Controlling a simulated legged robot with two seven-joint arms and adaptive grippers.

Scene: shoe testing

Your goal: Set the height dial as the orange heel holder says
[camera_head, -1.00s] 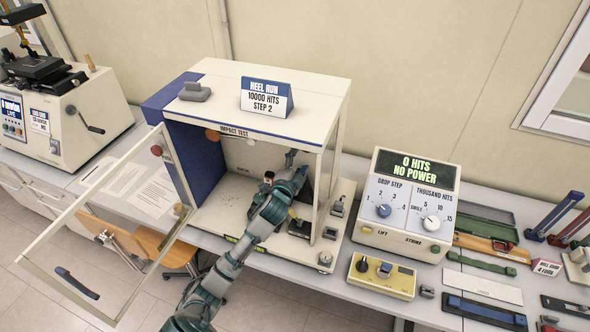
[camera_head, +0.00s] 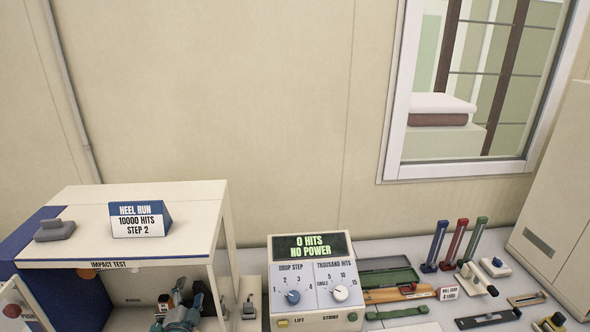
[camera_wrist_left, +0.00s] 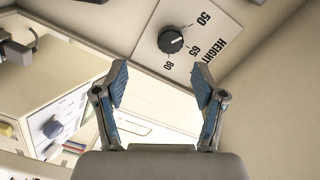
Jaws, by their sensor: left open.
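In the left wrist view the black height dial (camera_wrist_left: 171,40) sits on a pale plate marked 50, 65 and 80. Its white mark faces the 50 to 65 side; I cannot tell the exact setting. My left gripper (camera_wrist_left: 160,80) is open and empty, with the dial beyond its fingertips and apart from them. In the head view my left gripper (camera_head: 187,303) is inside the impact test cabinet, cut by the bottom edge. An orange bar-like piece (camera_head: 385,296) lies on the bench to the right, near a small sign (camera_head: 449,292) too small to read surely.
The cabinet (camera_head: 150,263) carries a grey block (camera_head: 55,231) and a "HEEL RUN 10000 HITS STEP 2" sign (camera_head: 140,220). The control box (camera_head: 310,268) reads "0 HITS NO POWER". Blue, red (camera_head: 455,245) and green upright pieces stand farther right. The cabinet walls surround my left gripper.

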